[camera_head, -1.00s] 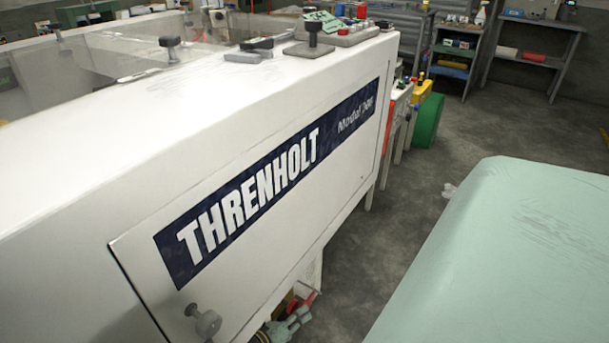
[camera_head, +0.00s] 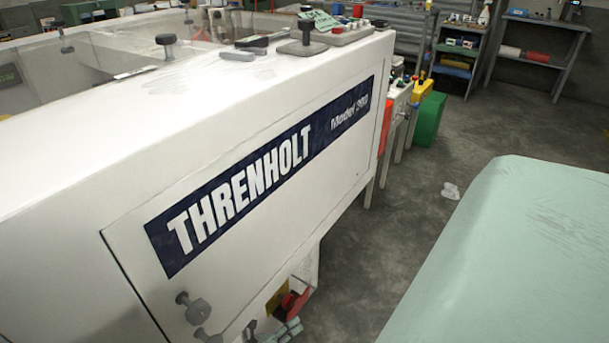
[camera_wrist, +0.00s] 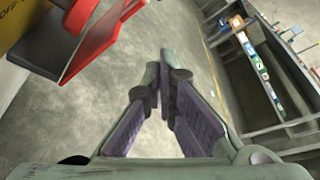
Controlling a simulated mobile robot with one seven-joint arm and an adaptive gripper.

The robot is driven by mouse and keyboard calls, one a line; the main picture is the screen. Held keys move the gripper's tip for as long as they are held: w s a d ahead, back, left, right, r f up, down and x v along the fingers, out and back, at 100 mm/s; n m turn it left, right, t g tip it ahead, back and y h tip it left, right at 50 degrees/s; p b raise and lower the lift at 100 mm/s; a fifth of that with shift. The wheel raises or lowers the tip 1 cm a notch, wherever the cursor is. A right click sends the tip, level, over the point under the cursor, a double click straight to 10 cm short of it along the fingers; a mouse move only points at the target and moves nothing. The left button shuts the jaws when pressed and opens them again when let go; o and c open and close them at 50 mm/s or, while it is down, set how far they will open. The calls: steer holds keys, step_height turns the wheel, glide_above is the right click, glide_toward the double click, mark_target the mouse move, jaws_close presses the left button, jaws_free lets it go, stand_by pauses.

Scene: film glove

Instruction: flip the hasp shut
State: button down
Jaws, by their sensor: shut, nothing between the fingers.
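A red hinged part, which looks like the hasp (camera_wrist: 92,38), is at the upper left of the wrist view, beside a yellow panel (camera_wrist: 22,28) with black lettering reading OFF. In the head view the red part (camera_head: 292,303) shows small under the white machine's lower edge, with yellow behind it. My gripper (camera_wrist: 166,72) is shut and empty in the wrist view, its tips to the right of the red part and apart from it in the picture. In the head view my gripper (camera_head: 284,334) is partly cut off by the bottom edge. The hasp's far side is hidden.
The white THRENHOLT machine (camera_head: 290,95) fills the left, with dark knobs (camera_head: 195,309) low on its panel. A pale green surface (camera_head: 510,250) is at the right. Grey floor (camera_head: 345,270) lies between them. A shelf unit (camera_wrist: 262,75) shows in the wrist view.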

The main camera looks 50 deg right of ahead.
steer(key=v, duration=0.3)
steer(key=f+v, duration=0.1)
steer(key=shift+w+a+r, duration=0.15)
steer(key=shift+w+a, duration=0.15)
steer(key=shift+a, duration=0.15)
